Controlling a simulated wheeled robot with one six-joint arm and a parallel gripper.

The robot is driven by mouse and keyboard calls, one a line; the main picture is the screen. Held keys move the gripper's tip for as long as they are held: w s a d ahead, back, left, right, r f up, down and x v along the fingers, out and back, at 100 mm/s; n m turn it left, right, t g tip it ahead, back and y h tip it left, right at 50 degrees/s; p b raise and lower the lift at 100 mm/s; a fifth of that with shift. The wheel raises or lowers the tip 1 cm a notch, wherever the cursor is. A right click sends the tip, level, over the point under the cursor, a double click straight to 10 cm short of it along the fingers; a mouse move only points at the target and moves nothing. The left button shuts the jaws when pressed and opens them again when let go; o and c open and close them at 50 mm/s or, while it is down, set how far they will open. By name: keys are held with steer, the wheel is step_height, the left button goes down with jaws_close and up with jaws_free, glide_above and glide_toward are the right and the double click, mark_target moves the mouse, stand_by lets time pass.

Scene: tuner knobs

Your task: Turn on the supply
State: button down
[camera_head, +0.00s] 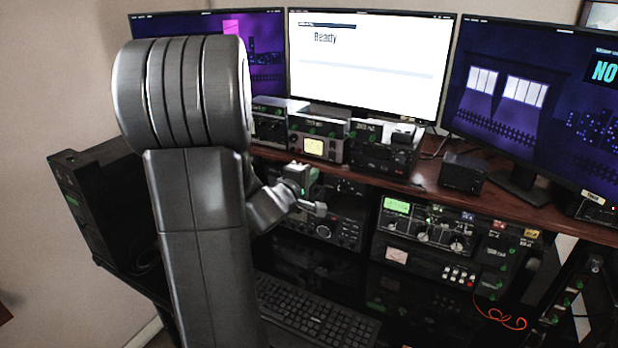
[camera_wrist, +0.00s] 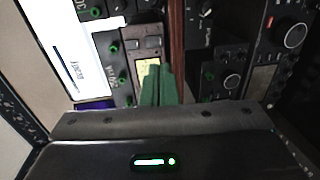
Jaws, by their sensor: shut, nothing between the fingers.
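I cannot read a label that tells which unit is the supply. A silver-grey unit with a lit yellow display (camera_head: 313,146) stands on the desk shelf under the middle monitor. In the wrist view the yellow display (camera_wrist: 147,68) is just beyond my fingers. My gripper (camera_head: 314,176) is shut and empty in front of the shelf edge, below that unit. Its green fingers (camera_wrist: 158,86) are together in the wrist view and partly cover the unit's front. I cannot tell whether they touch anything. A lower rack unit has a needle meter (camera_head: 397,255) and several small buttons.
Three monitors stand at the back; the middle one (camera_head: 368,60) reads "Ready". Several black radios with knobs flank the yellow display. A small black box (camera_head: 462,174) sits on the brown shelf (camera_head: 425,172). A keyboard (camera_head: 312,308) lies below. My arm hides the left part.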

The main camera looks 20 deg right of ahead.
mark_target(332, 160)
steer(key=p+x, duration=0.1)
steer(key=x, duration=0.9)
